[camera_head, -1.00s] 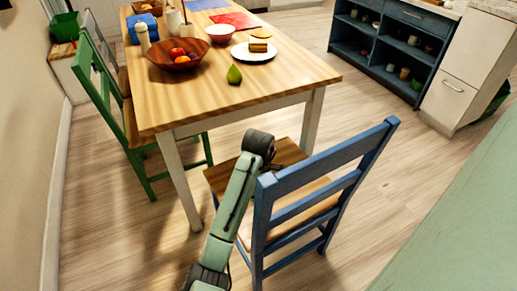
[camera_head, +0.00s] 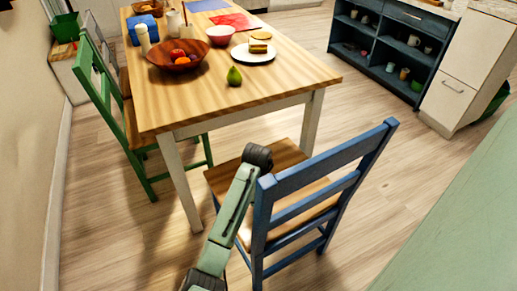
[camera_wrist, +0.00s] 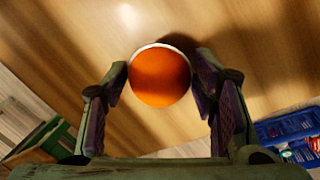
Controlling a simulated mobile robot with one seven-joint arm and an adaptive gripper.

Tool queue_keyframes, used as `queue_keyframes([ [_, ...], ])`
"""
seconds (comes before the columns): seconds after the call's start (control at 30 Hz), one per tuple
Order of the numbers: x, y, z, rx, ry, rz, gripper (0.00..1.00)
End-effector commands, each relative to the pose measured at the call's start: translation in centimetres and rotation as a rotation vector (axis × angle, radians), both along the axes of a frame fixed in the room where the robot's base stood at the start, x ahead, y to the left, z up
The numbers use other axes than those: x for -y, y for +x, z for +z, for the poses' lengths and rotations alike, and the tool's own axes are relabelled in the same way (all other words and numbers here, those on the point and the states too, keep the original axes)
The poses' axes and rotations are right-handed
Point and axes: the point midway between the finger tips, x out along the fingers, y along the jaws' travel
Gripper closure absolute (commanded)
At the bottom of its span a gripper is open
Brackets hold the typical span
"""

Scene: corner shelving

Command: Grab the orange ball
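The orange ball (camera_wrist: 160,77) is in the middle of the wrist view, with a pale rim along its upper edge. It lies over a brown wooden surface (camera_wrist: 60,40). My gripper (camera_wrist: 160,88) is open, with one finger at the left of the ball and the other at its right. The gaps at the fingertips look small; I cannot tell whether they touch the ball. In the head view I cannot make out the ball or the gripper; only my green arm shows, rising beside the blue chair (camera_head: 290,187).
The wooden table (camera_head: 200,105) carries a fruit bowl (camera_head: 172,65), a green pear (camera_head: 234,76) and a white plate (camera_head: 240,56). A green chair (camera_head: 88,78) stands at its left. The wrist view shows a green box (camera_wrist: 45,143) at lower left and a blue container (camera_wrist: 288,130) at right.

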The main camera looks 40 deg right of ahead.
Motion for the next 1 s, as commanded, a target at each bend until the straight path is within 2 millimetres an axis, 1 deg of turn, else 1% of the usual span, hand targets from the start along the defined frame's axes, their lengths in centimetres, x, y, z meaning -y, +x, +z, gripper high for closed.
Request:
queue_keyframes([
  [0.07,0.0,0.0,0.0,0.0,0.0,0.0,0.55],
  [0.43,0.0,0.0,0.0,0.0,0.0,0.0,0.79],
  [0.47,0.0,0.0,0.0,0.0,0.0,0.0,0.81],
  [0.7,0.0,0.0,0.3,0.001,-0.001,0.0,0.81],
  [0.77,0.1,0.1,0.8,0.002,-0.002,0.0,0.81],
  [0.87,0.1,0.1,2.3,0.003,-0.003,-0.001,0.81],
  [1.0,0.1,0.0,5.3,0.004,-0.003,-0.002,0.81],
])
